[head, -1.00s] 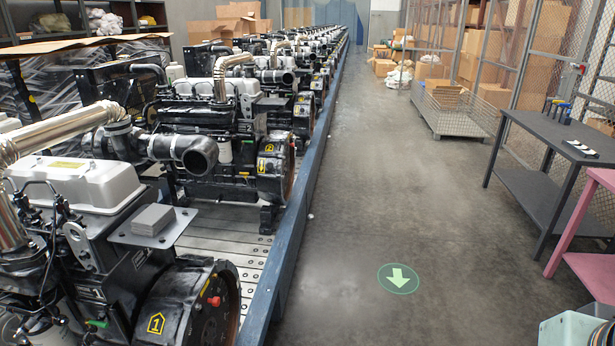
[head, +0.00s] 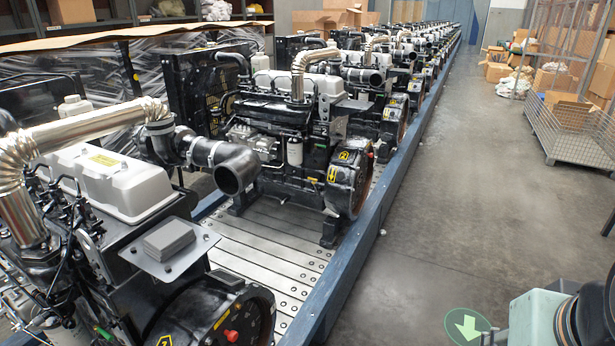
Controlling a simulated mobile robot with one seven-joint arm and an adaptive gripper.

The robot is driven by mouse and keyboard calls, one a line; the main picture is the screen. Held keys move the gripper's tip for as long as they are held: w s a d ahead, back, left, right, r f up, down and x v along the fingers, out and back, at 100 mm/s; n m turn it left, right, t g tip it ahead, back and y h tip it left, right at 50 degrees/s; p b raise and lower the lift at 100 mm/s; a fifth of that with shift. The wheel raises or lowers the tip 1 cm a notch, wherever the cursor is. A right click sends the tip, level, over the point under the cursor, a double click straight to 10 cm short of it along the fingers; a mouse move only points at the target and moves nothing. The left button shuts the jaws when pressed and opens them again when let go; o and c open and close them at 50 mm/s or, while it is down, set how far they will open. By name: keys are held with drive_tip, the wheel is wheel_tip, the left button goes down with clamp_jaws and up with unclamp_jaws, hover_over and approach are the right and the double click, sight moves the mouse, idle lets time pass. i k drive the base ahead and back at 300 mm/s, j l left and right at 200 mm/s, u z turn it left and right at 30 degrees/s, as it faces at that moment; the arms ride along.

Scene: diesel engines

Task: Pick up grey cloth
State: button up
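A small folded grey cloth (head: 169,237), a flat square stack, lies on a light metal plate (head: 204,243). The plate sits on the nearest engine (head: 110,185) at the lower left of the head view, beside its silver valve cover. Nothing covers the cloth. My gripper is not in view; only a pale green and black part of my own arm shows at the lower right corner, well apart from the cloth.
A shiny exhaust pipe (head: 95,128) and a black elbow pipe (head: 232,168) rise behind the cloth. A blue rail (head: 362,235) edges the engine line. The floor (head: 440,215) to its right is clear up to a wire-mesh cage (head: 575,138).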

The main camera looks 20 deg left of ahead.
sight(167, 241)
drive_tip(key=i+u, duration=0.2)
drive_tip(key=u, duration=0.15)
drive_tip(key=i+u, duration=0.2)
drive_tip(key=u, duration=0.2)
drive_tip(key=i+l+u, duration=0.1)
drive_tip(key=u, duration=0.25)
drive_tip(key=i, duration=0.1)
